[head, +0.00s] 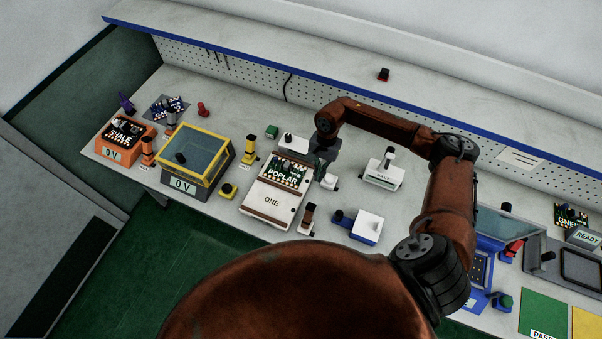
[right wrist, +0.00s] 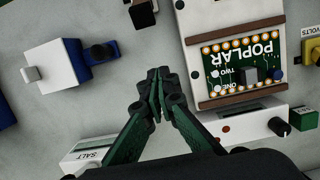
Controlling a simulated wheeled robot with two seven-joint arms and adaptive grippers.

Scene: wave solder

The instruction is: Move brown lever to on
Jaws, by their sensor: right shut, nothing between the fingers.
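The brown lever (head: 308,215) stands on a small white base in front of the table's middle, just right of the white POPLAR unit (head: 268,204). In the right wrist view, the brown lever (right wrist: 142,12) shows at the top edge, partly cut off. My right gripper (head: 322,171) is above the table behind the lever, near the POPLAR unit's right side, and apart from the lever. In the wrist view its fingertips (right wrist: 158,77) are together and empty. The lever's on and off marks are too small to read. My left gripper is out of view.
A blue and white block (head: 362,226) stands right of the lever. A white SALT box (head: 383,174) stands behind that. A yellow lever (head: 249,150), a yellow tank (head: 194,163) and an orange box (head: 122,138) stand to the left. Bare table lies between the lever and the SALT box.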

